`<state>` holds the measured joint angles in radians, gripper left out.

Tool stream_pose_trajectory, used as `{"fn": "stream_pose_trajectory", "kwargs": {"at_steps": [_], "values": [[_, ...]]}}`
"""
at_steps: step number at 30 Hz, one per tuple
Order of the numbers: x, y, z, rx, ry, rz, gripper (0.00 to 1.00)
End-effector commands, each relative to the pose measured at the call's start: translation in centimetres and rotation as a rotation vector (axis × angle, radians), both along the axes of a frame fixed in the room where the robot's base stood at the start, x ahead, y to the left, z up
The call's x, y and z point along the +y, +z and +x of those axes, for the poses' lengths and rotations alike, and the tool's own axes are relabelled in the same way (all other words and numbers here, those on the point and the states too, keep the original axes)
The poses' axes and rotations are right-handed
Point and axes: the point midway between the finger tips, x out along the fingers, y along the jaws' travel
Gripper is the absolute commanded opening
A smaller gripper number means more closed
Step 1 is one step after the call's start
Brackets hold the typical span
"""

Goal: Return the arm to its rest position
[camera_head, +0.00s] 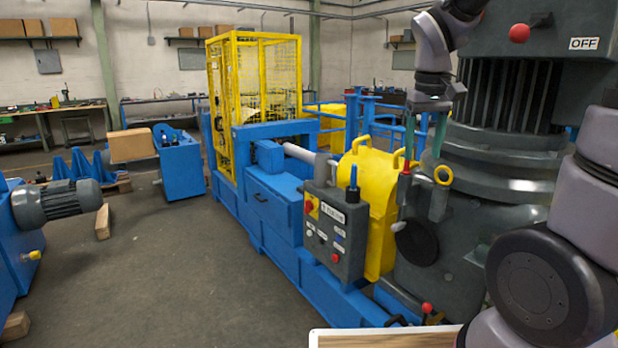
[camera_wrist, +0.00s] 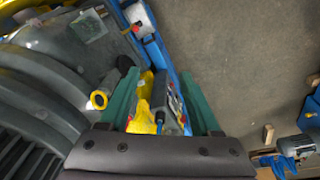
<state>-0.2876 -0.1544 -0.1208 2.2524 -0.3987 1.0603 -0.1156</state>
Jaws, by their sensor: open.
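My gripper (camera_head: 427,150) hangs from my raised arm at the upper right in the head view, in front of the large grey ribbed machine. Its two green fingers point down, apart, with nothing seen between them. In the wrist view my gripper (camera_wrist: 158,75) also shows open, the green fingers well spread. Behind the gap lie the yellow guard (camera_wrist: 146,103) and the grey control box, which are beyond the fingers rather than held. My arm covers part of the grey machine (camera_head: 500,140) and the right edge of the head view.
The control box (camera_head: 335,235), yellow guard (camera_head: 370,205) and blue frame (camera_head: 275,200) stand left of the grey machine. A red knob (camera_head: 519,33) sits by an OFF label (camera_head: 583,43). Open floor (camera_head: 160,270) lies left.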

Motion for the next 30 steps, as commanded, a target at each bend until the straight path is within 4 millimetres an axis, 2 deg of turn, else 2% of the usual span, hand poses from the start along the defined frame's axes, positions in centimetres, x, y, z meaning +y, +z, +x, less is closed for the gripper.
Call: {"fn": "stream_pose_trajectory", "kwargs": {"at_steps": [1, 6, 13, 18, 30], "values": [[-0.4, 1.5, -1.3, -0.051, -0.046, 0.048, 0.64], [-0.6, 5.0, -5.3, -0.204, -0.185, 0.195, 0.64], [-0.4, 7.7, -9.5, -0.373, -0.323, 0.333, 0.64], [-0.2, 8.3, -10.7, -0.426, -0.364, 0.374, 0.64], [-0.2, 8.3, -10.8, -0.431, -0.368, 0.379, 0.64]]}}
